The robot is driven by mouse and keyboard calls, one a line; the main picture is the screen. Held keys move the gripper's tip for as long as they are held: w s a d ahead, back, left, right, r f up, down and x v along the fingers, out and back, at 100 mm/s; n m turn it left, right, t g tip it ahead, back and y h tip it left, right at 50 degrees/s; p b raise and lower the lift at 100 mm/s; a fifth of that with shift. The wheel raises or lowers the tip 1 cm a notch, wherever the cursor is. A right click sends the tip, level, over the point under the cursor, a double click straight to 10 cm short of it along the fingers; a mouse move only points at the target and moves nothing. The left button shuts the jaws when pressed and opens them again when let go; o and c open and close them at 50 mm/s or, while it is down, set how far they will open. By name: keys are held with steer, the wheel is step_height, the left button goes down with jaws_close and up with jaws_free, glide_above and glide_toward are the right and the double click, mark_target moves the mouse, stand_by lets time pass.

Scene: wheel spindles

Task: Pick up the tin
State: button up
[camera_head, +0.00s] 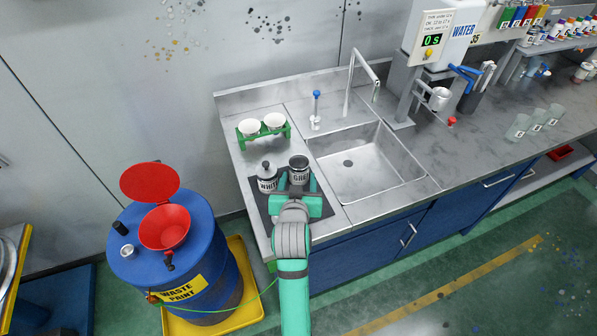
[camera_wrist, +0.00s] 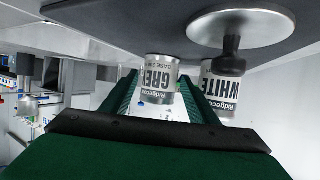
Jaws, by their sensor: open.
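My green gripper (camera_head: 298,184) is open at the near side of the GRE tin, low over the mat. In the wrist view, which is upside down, the GRE tin (camera_wrist: 160,82) shows between the fingers (camera_wrist: 160,90). I see no finger clearly touching it. The WHITE tin (camera_wrist: 221,92) is partly behind one finger there.
A green rack with two white cups (camera_head: 264,127) stands behind the tins. The steel sink (camera_head: 367,165) is to their right. A blue waste paint drum (camera_head: 200,255) with a red funnel stands left of the counter.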

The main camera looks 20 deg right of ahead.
mark_target(298, 175)
steer(key=shift+x, duration=2.35)
steer(key=shift+w+r, duration=0.1)
steer(key=shift+r, duration=0.05)
steer(key=c, duration=0.9)
steer(key=shift+o, duration=0.2)
steer(key=shift+r, duration=0.15)
